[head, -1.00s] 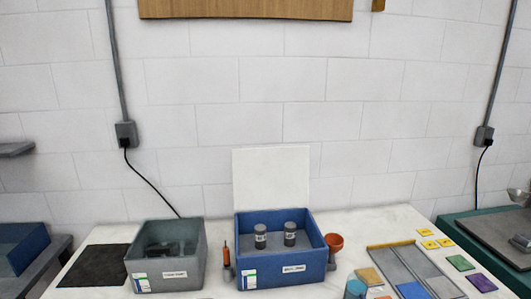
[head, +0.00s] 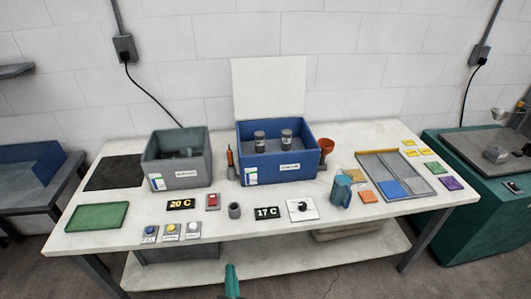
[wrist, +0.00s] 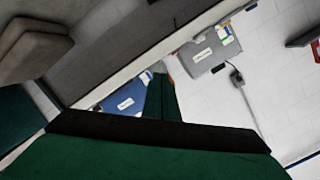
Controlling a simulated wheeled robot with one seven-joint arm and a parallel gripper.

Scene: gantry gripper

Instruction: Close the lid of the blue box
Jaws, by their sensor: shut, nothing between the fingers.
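The blue box (head: 288,172) stands on the white table, open at the top, with two grey jars (head: 260,141) inside. Its white lid (head: 268,87) stands upright at the back edge. The box also shows in the wrist view (wrist: 123,102), partly hidden by my gripper. My green gripper (head: 231,270) shows at the bottom edge of the head view, in front of the table and well apart from the box. In the wrist view its fingers (wrist: 160,78) are together and empty.
A grey box (head: 182,181) stands left of the blue box. An orange cup (head: 326,145) is close on its right. A mug (head: 341,191), number plates, buttons and a divided tray (head: 418,187) lie across the table.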

